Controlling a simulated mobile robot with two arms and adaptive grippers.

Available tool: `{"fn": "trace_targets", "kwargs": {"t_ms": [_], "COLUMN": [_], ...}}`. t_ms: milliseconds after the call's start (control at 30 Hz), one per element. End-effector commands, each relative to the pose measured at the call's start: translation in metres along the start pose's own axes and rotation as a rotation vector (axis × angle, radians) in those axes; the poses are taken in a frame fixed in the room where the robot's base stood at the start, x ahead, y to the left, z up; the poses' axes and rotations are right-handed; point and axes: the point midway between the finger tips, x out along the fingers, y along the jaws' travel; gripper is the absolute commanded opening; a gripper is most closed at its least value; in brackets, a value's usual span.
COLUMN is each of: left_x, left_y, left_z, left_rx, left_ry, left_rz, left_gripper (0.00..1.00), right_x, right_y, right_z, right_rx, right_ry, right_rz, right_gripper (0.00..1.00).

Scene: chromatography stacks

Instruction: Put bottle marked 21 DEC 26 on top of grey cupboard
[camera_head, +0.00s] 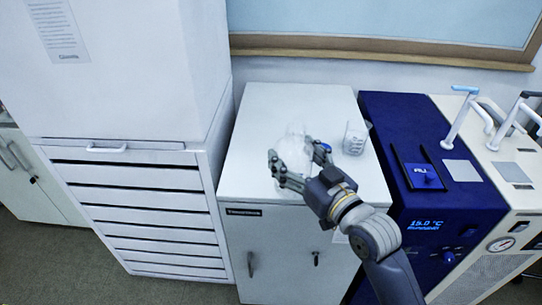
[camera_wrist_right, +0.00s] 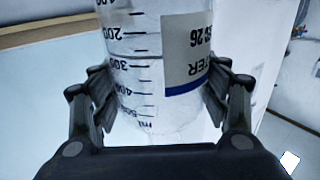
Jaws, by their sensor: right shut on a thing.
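My right gripper (camera_head: 291,170) is over the top of the grey cupboard (camera_head: 285,100). It is shut on a clear bottle (camera_head: 292,146), with its fingers on both sides of it. In the right wrist view the bottle (camera_wrist_right: 138,75) fills the space between the fingers of the gripper (camera_wrist_right: 160,108). It has black volume marks and a pale label with a blue band. The label is upside down in that view and partly cut off; "26" can be read. I cannot tell whether the bottle's base touches the cupboard top. My left gripper is not in view.
A clear glass beaker (camera_head: 354,138) stands on the cupboard top, right of the gripper. A dark blue device (camera_head: 385,115) with a display adjoins on the right. A tall white cabinet (camera_head: 130,75) with drawers stands on the left. The cupboard top's back left is clear.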

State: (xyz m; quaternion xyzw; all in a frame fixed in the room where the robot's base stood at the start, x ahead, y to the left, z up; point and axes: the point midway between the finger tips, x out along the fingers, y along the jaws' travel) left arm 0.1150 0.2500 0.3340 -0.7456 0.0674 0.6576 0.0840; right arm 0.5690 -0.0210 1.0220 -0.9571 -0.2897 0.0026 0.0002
Motion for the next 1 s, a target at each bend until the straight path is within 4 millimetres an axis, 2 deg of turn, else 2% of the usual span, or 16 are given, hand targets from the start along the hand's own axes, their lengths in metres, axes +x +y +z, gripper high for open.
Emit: {"fn": "trace_targets", "kwargs": {"t_ms": [67,167,367,567,800,1000], "left_x": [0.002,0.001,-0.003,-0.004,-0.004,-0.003], "left_y": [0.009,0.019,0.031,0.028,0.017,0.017], "left_z": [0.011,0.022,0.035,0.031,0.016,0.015], "left_rx": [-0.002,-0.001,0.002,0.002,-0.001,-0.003], "left_ry": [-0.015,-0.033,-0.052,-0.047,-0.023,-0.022], "left_rz": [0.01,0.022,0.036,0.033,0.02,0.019], "left_gripper": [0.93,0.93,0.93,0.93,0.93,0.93], "right_x": [-0.003,0.004,0.039,0.074,0.113,0.134], "right_y": [0.0,0.004,0.02,0.037,0.054,0.064], "right_z": [-0.001,-0.001,0.001,0.005,0.009,0.012], "right_rx": [-0.002,-0.003,-0.003,-0.004,-0.002,-0.003], "right_ry": [0.006,0.006,0.007,0.006,0.006,0.006], "right_rz": [0.004,0.006,0.005,0.005,0.004,0.003], "right_gripper": [0.18,0.18,0.18,0.18,0.18,0.18]}}
